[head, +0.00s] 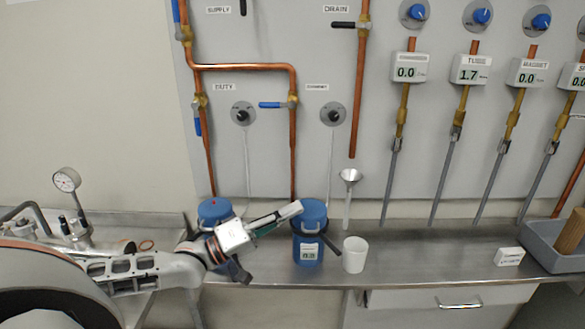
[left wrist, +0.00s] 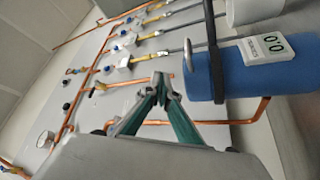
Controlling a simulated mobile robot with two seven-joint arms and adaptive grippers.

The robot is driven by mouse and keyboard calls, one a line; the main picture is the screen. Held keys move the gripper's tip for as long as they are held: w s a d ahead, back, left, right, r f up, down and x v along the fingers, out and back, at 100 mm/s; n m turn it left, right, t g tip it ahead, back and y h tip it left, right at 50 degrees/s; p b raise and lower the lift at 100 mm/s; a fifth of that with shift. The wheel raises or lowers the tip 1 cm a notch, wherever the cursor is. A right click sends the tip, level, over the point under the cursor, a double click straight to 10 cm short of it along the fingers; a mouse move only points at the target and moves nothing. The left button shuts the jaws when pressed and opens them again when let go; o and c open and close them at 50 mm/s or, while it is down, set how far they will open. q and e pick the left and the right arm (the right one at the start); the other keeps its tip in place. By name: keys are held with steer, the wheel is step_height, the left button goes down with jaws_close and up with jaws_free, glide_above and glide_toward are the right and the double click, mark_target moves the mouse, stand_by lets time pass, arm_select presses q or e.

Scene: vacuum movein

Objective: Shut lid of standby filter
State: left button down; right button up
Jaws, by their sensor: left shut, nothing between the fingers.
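The standby filter is a blue canister (head: 308,253) with a small display, standing on the steel bench below the right-hand valve knob. Its blue lid (head: 314,213) is over the body, with a dark band between them; I cannot tell whether it is fully seated. In the left wrist view the blue canister (left wrist: 270,68) lies sideways in the picture, with its dark band and lever. My left gripper (head: 298,208) is shut and empty, its tips at the lid's left side in the head view. The tips also show in the left wrist view (left wrist: 160,82), apart from the canister. My right gripper is not in view.
The duty filter (head: 213,210) stands to the left, partly hidden by my left gripper. Copper pipes (head: 293,150) run down behind.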

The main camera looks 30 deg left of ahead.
mark_target(301, 226)
arm_select(q)
steer(key=f+m, duration=0.1)
steer(key=f+m+h+b, duration=0.1)
steer(key=s+f+m+b, duration=0.1)
steer(key=f, duration=0.1)
steer(key=shift+s+d+f+h, duration=0.1)
steer(key=shift+d+h, duration=0.25)
steer(key=shift+h, duration=0.05)
steer(key=shift+s+f, duration=0.1)
steer(key=shift+f, duration=0.25)
steer(key=shift+s+a+f, duration=0.25)
steer(key=shift+s, duration=0.2)
steer(key=r+v, duration=0.1)
steer(key=v, duration=0.9)
steer(key=shift+s+a, duration=0.15)
steer(key=shift+a, duration=0.25)
steer(key=shift+d+f, duration=0.1)
